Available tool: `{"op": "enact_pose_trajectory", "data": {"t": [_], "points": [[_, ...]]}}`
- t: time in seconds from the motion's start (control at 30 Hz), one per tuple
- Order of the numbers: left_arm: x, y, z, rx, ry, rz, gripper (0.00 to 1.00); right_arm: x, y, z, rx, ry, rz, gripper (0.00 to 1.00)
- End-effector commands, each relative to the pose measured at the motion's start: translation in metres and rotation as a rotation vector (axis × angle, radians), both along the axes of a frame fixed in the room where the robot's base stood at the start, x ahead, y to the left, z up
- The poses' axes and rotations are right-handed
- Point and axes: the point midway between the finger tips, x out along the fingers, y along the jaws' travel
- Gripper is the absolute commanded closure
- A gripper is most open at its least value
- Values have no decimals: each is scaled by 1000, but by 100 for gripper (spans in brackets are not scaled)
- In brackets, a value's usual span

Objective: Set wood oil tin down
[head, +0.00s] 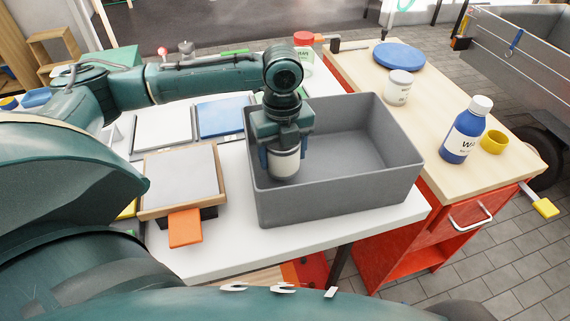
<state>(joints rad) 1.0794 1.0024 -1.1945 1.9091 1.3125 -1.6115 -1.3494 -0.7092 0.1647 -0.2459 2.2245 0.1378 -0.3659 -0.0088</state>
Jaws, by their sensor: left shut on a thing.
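My left gripper (284,150) points straight down over the left part of a grey open bin (390,180). It is shut on a whitish cylindrical tin, the wood oil tin (284,166), with one blue finger on each side. The tin is upright and within the bin's outline near its left wall. I cannot tell whether its base touches the bin floor. The gripper hides the tin's top, and no label on it can be read. My right gripper is not in view.
The bin stands on a white table (210,250), otherwise looking empty. Left of it lies a wood-framed tray (180,178) with an orange tab. On the wooden bench at right are a white jar (398,88), blue bottle (460,148), yellow ring (493,142) and blue disc (399,56).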

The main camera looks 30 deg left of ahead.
Motion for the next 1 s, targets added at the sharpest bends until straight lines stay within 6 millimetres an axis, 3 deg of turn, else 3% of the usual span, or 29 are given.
{"op": "enact_pose_trajectory", "data": {"t": [0.1, 0.2, 0.6, 0.63, 0.87, 1.0], "points": [[0, 0, -22, 1, 2, 0, 68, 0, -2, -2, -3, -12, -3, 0], [0, 0, -31, -1, 1, -1, 68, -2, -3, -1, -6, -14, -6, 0], [0, 0, -34, 0, 0, -1, 68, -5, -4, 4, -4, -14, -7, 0], [0, 0, -35, 1, 1, -1, 33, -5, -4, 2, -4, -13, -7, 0], [0, 0, -35, 1, 1, -1, 14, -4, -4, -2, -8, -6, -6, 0], [0, 0, -35, 1, 1, -1, 14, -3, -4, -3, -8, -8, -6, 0]]}}
